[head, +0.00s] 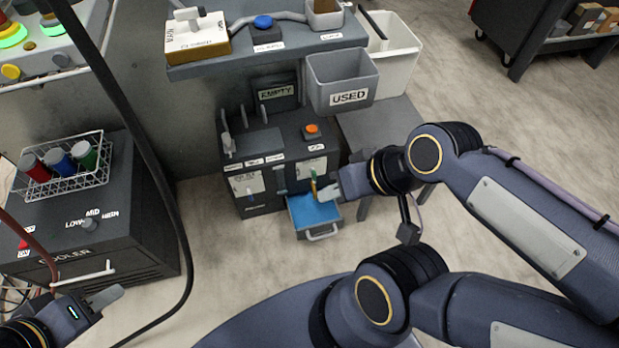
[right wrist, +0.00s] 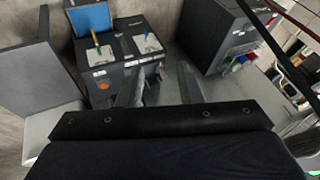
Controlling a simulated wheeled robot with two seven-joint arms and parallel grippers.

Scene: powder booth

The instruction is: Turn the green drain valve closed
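A slim upright handle (head: 313,180), yellowish with green, stands at the right front panel of the dark unit (head: 270,150); I take it as the drain valve. It also shows in the right wrist view (right wrist: 96,42). My right gripper (head: 327,191) is beside it, just to its right in the head view, and partly covers the panel. In the right wrist view its two fingers (right wrist: 162,86) are apart with nothing between them. Whether a finger touches the handle cannot be told. My left gripper (head: 105,298) is at the lower left, away from the unit; its opening is unclear.
A blue-lined drawer (head: 310,210) stands open below the handle. A blue handle (head: 249,191) is on the left panel. A grey USED bin (head: 343,80) and a shelf (head: 270,58) overhang. The cooler (head: 90,225) stands left, with a black hose (head: 150,160) in front.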

